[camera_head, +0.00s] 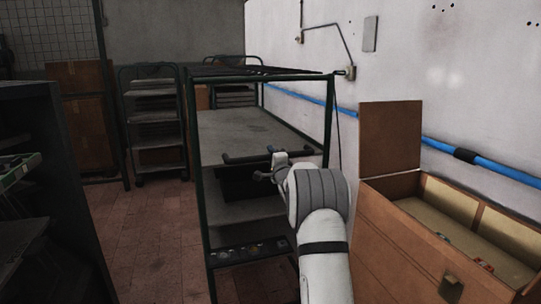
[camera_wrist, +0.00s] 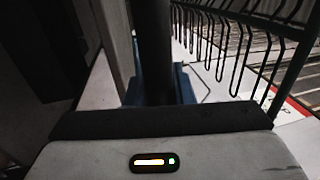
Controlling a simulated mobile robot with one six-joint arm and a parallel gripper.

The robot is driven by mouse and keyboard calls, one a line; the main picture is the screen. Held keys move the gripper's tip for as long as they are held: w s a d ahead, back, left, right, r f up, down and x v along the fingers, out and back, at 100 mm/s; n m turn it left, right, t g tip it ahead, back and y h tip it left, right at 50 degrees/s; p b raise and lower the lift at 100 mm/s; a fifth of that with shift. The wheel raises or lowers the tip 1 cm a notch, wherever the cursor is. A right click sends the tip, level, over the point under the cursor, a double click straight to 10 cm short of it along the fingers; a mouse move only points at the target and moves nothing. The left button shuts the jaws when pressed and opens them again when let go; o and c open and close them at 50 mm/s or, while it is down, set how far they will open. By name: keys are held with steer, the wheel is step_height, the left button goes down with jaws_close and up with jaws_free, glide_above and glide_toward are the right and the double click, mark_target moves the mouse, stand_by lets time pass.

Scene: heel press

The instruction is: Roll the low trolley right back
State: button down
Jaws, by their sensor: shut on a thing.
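The low trolley is a green-framed unit with grey shelves (camera_head: 240,135) in the middle of the head view. A dark bar handle (camera_head: 240,158) runs across its near side. My gripper (camera_head: 272,172) is at this handle, near the middle of the bar, and is shut on it; the fingertips are small and partly hidden by my wrist. In the wrist view a dark bar (camera_wrist: 153,50) rises just beyond the gripper's grey body. My arm hides the trolley's lower right part, and its wheels do not show.
A shelved rack on castors (camera_head: 155,120) stands behind on the left. A dark shelf unit (camera_head: 45,190) is close at left. An open wooden chest (camera_head: 400,240) stands at right by the white wall with a blue pipe (camera_head: 490,170). Tiled floor (camera_head: 145,235) is clear left of the trolley.

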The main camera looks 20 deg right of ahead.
steer(key=shift+a+r, duration=0.1)
steer(key=shift+r, duration=0.1)
steer(key=c, duration=1.7)
jaws_free()
steer(key=shift+w, duration=0.1)
steer(key=o, duration=0.3)
steer(key=shift+w+f, duration=0.2)
steer(key=shift+o, duration=0.7)
steer(key=shift+s, duration=0.15)
steer(key=v, duration=0.7)
steer(key=shift+s, duration=0.4)
